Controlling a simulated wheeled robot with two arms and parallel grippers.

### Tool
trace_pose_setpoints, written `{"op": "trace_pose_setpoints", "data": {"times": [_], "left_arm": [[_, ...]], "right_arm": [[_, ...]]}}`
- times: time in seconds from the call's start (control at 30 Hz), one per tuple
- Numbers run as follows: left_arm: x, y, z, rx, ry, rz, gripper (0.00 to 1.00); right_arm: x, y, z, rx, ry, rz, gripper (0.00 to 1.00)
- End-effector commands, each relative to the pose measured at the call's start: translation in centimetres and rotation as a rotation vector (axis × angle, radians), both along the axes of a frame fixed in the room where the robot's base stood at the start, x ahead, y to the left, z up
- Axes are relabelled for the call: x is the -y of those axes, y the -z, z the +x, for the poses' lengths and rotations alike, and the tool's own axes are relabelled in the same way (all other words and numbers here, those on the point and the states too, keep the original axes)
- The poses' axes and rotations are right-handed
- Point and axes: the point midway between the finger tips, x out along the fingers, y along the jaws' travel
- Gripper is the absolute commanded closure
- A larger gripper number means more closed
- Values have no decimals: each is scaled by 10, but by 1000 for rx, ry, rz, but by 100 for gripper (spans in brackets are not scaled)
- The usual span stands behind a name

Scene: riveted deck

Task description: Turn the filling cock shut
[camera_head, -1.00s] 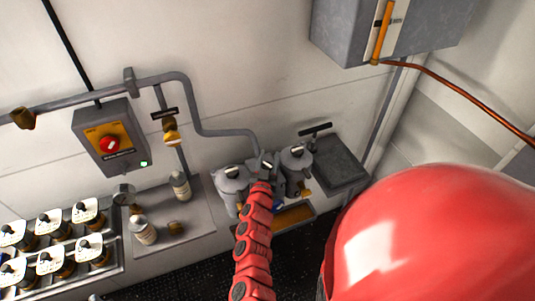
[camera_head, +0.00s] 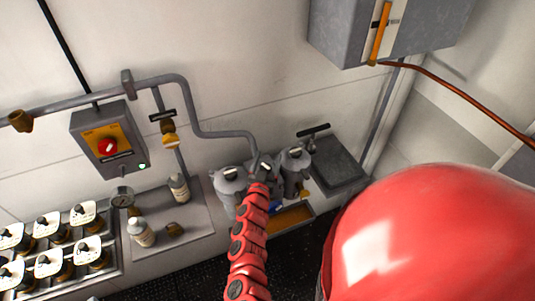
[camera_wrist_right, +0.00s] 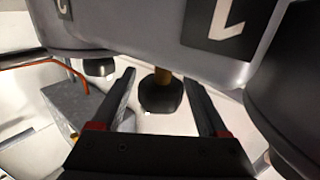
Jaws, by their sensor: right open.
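Two grey lidded pots stand by the wall in the head view, a left pot (camera_head: 230,184) and a right pot (camera_head: 296,158). My right arm reaches to them, its gripper (camera_head: 264,168) small and partly hidden between them. In the right wrist view my right gripper (camera_wrist_right: 165,108) is open, with a dark knob (camera_wrist_right: 160,94) on a short brass stem between its fingers, apparently untouched. The stem hangs below a grey body (camera_wrist_right: 160,35) with black label plates. I cannot tell whether this knob is the filling cock. My left gripper is not in view.
A grey pipe (camera_head: 205,128) runs along the wall to the pots. A brass valve (camera_head: 169,133) and a switch box (camera_head: 108,145) sit to the left. Bottles (camera_head: 140,232) stand on a ledge. In the wrist view a second dark knob (camera_wrist_right: 99,67) is at left.

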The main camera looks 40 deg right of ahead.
Motion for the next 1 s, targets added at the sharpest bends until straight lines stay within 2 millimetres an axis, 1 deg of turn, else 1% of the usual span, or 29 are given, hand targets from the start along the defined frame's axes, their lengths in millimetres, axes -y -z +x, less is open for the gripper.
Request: {"op": "trace_pose_setpoints", "data": {"times": [0.17, 0.27, 0.37, 0.5, 0.57, 0.7, 0.77, 0.83, 0.93, 1.0], "left_arm": [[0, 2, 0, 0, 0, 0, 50], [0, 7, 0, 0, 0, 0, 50], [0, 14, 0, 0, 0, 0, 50], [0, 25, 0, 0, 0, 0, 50], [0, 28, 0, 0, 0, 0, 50], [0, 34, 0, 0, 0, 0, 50], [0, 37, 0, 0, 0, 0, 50], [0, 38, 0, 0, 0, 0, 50], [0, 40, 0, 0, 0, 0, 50], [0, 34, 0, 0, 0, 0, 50]], "right_arm": [[-3, 1, -2, 1, 0, 1, 24], [-12, 3, -8, 1, -3, 3, 24], [-22, 4, -19, 1, -1, 2, 24], [-46, 6, -42, -2, -1, 2, 24], [-58, 5, -49, 0, -6, 4, 24], [-80, 4, -70, -1, -4, 4, 24], [-89, 4, -79, -2, -4, 1, 24], [-99, 3, -87, -1, -5, 3, 24], [-109, 3, -99, -4, -3, 2, 24], [-118, -1, -105, -1, -2, 0, 24]]}}
